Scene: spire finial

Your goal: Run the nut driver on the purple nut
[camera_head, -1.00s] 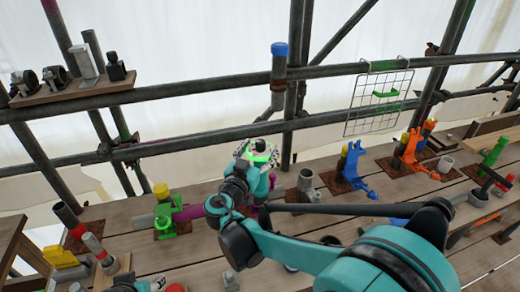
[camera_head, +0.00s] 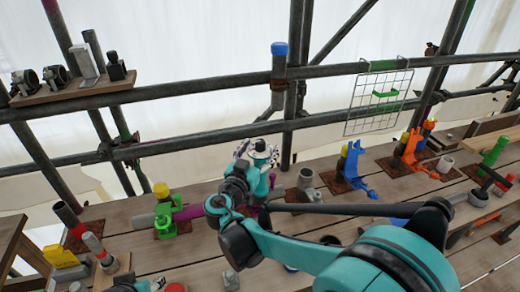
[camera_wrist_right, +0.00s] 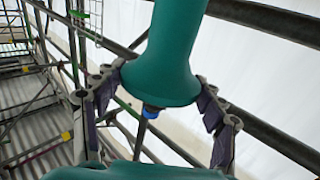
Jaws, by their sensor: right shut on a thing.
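My right gripper (camera_head: 258,157) is over the middle of the workbench, its fingers closed around a teal tool that I take for the nut driver (camera_head: 259,181). In the right wrist view the driver's wide teal body (camera_wrist_right: 168,50) sits between the two fingers of the right gripper (camera_wrist_right: 155,92). Whether the driver touches a nut is hidden. My left gripper's fingers are not seen.
A green clamp (camera_head: 178,212) stands left of the gripper. A grey pipe fitting (camera_head: 306,186), a blue clamp (camera_head: 353,170) and an orange clamp (camera_head: 411,150) stand right. A scaffold rail (camera_head: 200,88) runs behind, with a wire rack (camera_head: 380,103) hanging from it.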

